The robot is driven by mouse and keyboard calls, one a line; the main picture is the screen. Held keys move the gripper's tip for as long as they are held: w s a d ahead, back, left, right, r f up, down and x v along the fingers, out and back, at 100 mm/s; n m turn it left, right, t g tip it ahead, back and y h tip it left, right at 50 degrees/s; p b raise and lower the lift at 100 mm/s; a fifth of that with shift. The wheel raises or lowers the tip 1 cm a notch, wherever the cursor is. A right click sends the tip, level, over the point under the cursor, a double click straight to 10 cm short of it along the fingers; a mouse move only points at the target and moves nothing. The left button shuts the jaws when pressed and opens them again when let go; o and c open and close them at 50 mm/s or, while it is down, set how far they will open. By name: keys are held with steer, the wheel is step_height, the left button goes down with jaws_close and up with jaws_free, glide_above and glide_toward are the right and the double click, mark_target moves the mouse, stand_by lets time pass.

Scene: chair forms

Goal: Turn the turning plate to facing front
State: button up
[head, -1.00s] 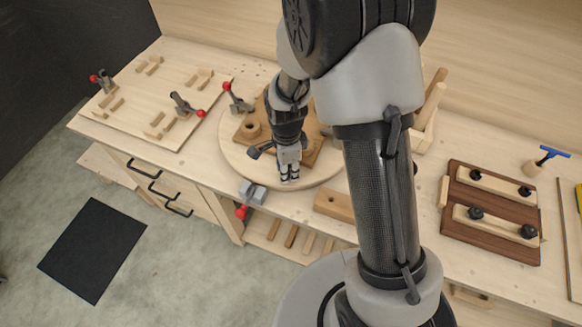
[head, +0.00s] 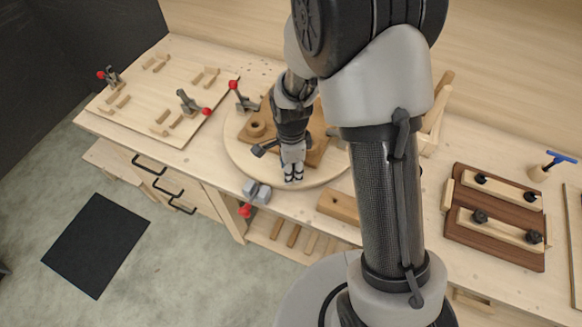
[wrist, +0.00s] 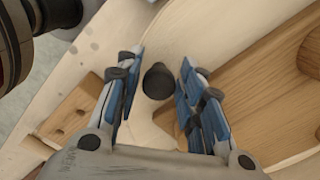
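The turning plate (head: 236,152) is a round pale wooden disc on the bench. A brown wooden form (head: 318,146) sits on it, partly hidden by my arm. My gripper (head: 293,178) points down over the plate's front edge. In the wrist view my gripper (wrist: 155,90) is open, its blue-padded fingers apart on either side of a dark round knob (wrist: 158,81). I cannot tell whether either finger touches the knob. The brown form also shows at the right of the wrist view (wrist: 262,95).
A grey clamp with a red handle (head: 256,192) stands at the bench's front edge, close to the plate. A wooden block (head: 338,206) lies right of it. A clamp board (head: 150,110) is at left, a dark brown fixture (head: 497,243) at right. My arm hides the plate's right side.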

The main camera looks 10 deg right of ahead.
step_height(320, 180, up, 12)
stand_by(0.4)
steer(key=shift+f, duration=0.15)
steer(key=s+d+r+n+t, duration=0.2)
steer(key=s+d+r+n, duration=0.1)
steer(key=s+r+n, duration=0.4)
steer(key=s+d+r+n+t+b, duration=0.1)
steer(key=s+d+r+n+t, duration=0.1)
steer(key=s+r+n, duration=0.5)
steer(key=s+d+n, duration=0.1)
steer(key=s+n, duration=0.2)
steer(key=s, duration=0.2)
steer(key=shift+n+t, duration=0.3)
